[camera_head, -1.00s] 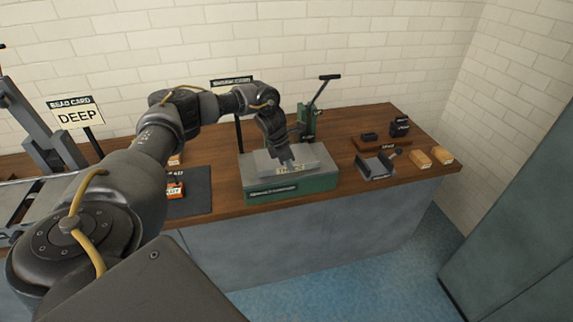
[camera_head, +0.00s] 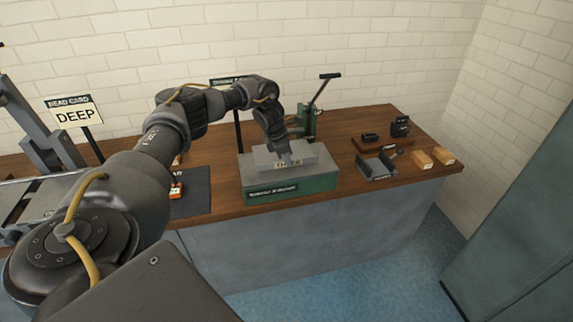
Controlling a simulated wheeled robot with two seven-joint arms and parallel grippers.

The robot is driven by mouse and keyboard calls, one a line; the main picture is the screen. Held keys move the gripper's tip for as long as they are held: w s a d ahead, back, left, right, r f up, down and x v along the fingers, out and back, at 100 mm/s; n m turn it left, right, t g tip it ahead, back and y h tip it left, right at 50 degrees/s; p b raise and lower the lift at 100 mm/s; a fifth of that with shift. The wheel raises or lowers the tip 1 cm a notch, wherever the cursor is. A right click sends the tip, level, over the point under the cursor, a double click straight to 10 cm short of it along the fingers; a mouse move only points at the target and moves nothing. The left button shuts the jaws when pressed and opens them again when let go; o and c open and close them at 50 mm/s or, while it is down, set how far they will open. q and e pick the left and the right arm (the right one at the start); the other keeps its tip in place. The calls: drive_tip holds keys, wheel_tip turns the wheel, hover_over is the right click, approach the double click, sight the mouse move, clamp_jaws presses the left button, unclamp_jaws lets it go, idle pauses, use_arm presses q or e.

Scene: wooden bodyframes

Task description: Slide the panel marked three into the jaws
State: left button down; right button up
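The grey panel (camera_head: 308,157) lies flat on top of the green-and-grey machine (camera_head: 318,186), with a pale label at its front edge that seems to read THREE. My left gripper (camera_head: 287,158) points down at the panel, with its tips at or just above the label. Its fingers are small and dark here, so I cannot tell whether they are open or shut on the panel. A green lever press (camera_head: 308,122) with a black handle stands behind the machine; I cannot make out its jaws. My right gripper is not in view.
A grey open holder (camera_head: 377,167) and two orange-tan blocks (camera_head: 422,159) sit right of the machine. A dark mat (camera_head: 196,192) lies to its left. A DEEP card (camera_head: 76,116) stands at far left.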

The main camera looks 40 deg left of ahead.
use_arm(q)
drive_tip(key=shift+w+a+b, duration=0.35)
drive_tip(key=shift+a, duration=0.2)
drive_tip(key=c, duration=1.6)
unclamp_jaws()
drive_tip(key=shift+o, duration=0.5)
drive_tip(key=o, duration=0.5)
drive_tip(key=shift+c, duration=0.2)
wheel_tip(320, 180, up, 7)
drive_tip(key=p, duration=0.6)
